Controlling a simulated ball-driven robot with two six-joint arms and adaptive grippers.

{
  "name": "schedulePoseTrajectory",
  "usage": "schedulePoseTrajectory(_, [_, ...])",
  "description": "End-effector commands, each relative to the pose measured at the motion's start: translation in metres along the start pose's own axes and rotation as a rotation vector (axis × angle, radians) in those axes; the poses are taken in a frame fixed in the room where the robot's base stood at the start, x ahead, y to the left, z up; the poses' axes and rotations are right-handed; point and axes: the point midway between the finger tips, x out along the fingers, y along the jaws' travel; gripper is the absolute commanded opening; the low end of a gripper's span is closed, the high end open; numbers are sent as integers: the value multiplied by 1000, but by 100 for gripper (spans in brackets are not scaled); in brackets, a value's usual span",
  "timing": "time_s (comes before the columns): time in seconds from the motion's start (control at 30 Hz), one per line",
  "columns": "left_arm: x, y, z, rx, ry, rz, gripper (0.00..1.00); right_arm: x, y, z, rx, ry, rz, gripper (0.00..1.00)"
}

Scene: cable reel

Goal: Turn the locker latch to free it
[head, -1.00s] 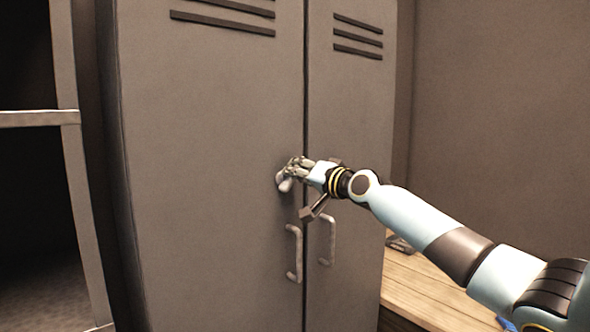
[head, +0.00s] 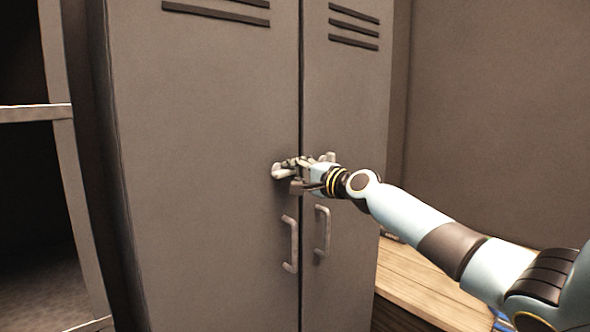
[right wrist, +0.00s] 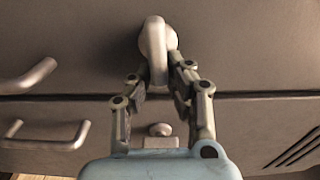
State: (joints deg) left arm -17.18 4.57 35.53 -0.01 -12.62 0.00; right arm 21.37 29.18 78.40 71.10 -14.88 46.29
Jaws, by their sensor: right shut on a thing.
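The locker latch (head: 279,171) is a pale grey lever on the left locker door (head: 215,130), close to the seam between the doors. It lies nearly level in the head view. My right gripper (head: 292,167) is at the latch and shut on it. In the right wrist view the latch (right wrist: 158,48) has a round pivot and a rounded lever, with the fingers of the gripper (right wrist: 162,76) on either side of the lever. My fingers hide part of the latch in the head view. My left gripper is not in view.
Below the latch are two bar handles, one on the left door (head: 290,245) and one on the right door (head: 322,231). A small grey fitting (head: 327,157) sits on the right door. A wooden bench (head: 425,278) stands right of the locker; an open shelf (head: 35,113) is at left.

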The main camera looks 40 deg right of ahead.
Motion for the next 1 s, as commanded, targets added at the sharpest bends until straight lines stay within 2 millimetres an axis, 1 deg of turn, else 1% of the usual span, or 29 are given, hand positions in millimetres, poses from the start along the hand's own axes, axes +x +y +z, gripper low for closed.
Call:
schedulePoseTrajectory(0.03, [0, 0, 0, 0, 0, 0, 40, 0, 3, 1, 13, -3, 6, 0])
schedulePoseTrajectory(0.6, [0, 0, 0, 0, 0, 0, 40, 0, 5, 2, 38, -3, 7, 0])
schedulePoseTrajectory(0.63, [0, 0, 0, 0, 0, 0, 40, 0, 5, 2, 38, -3, 7, 18])
schedulePoseTrajectory(0.7, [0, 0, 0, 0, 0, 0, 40, 0, 5, 2, 38, -3, 7, 27])
schedulePoseTrajectory(0.8, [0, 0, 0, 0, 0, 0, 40, 0, 4, 2, 38, -3, 5, 38])
schedulePoseTrajectory(1.0, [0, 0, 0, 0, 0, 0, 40, 0, 2, 1, 37, -2, 3, 38])
